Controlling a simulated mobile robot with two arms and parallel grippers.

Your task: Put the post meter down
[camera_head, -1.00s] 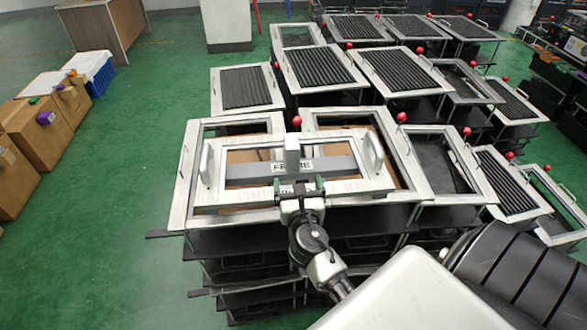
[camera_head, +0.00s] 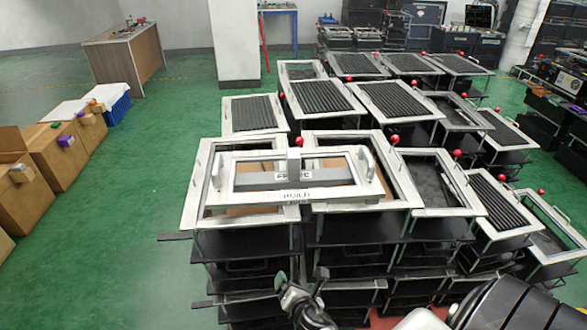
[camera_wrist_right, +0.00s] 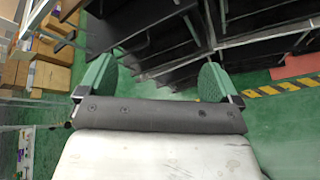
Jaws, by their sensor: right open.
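The post meter appears to be the white frame with a grey crossbar and post (camera_head: 294,178), marked with black lettering; I cannot be sure of its identity. It lies flat on top of the nearest fixtures (camera_head: 190,205) in the head view. My right gripper (camera_head: 299,282) is below and in front of it, apart from it. In the right wrist view its two green fingers (camera_wrist_right: 153,82) are spread with nothing between them. My left gripper is in neither view.
Several fixtures with red knobs (camera_head: 394,139) stand behind and to the right. Cardboard boxes (camera_head: 60,155) and a blue crate (camera_head: 118,105) stand at the left. Green floor (camera_head: 120,230) is clear between them. A yellow-black stripe (camera_wrist_right: 285,86) shows in the right wrist view.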

